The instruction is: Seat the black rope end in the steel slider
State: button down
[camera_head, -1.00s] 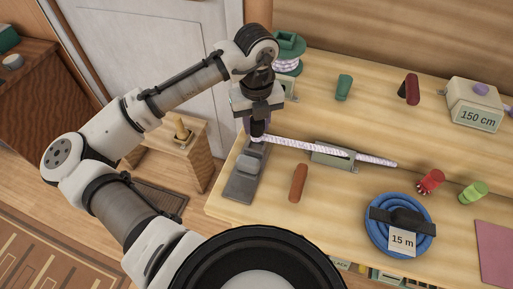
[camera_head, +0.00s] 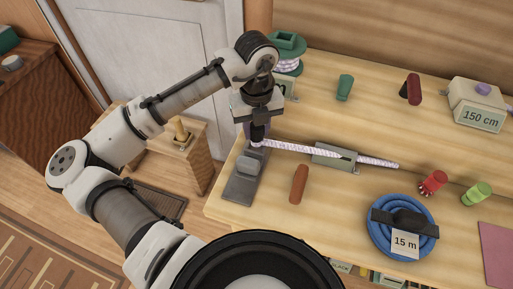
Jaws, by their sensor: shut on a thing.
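My gripper (camera_head: 258,141) points down at the left end of the workbench, its jaws shut on the left end of a white-pink rope (camera_head: 290,148). The black tip is hidden by the fingers or too small to tell. The rope runs right from the jaws to a grey-green holder (camera_head: 334,156), and its other end lies on the bench beyond it. The steel slider (camera_head: 248,163) is a grey block on a dark flat base plate (camera_head: 240,188), just below and in front of the fingers. I cannot tell whether the rope end touches the slider.
A brown cylinder (camera_head: 299,184) lies right of the base plate. A blue coil (camera_head: 402,228), a red piece (camera_head: 433,182) and a green piece (camera_head: 476,194) are farther right. A green spool (camera_head: 289,50) stands behind my gripper. The bench's left edge is close to the base plate.

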jog(key=shift+f+b, duration=0.9)
jog(key=shift+f, duration=0.45)
dwell(0.8)
jog(key=c, duration=0.9)
grip_release()
jog(key=shift+c, duration=0.2)
jog(key=shift+r, duration=0.1)
notch_tip(320, 180, up, 14)
jog(key=shift+f, duration=0.2)
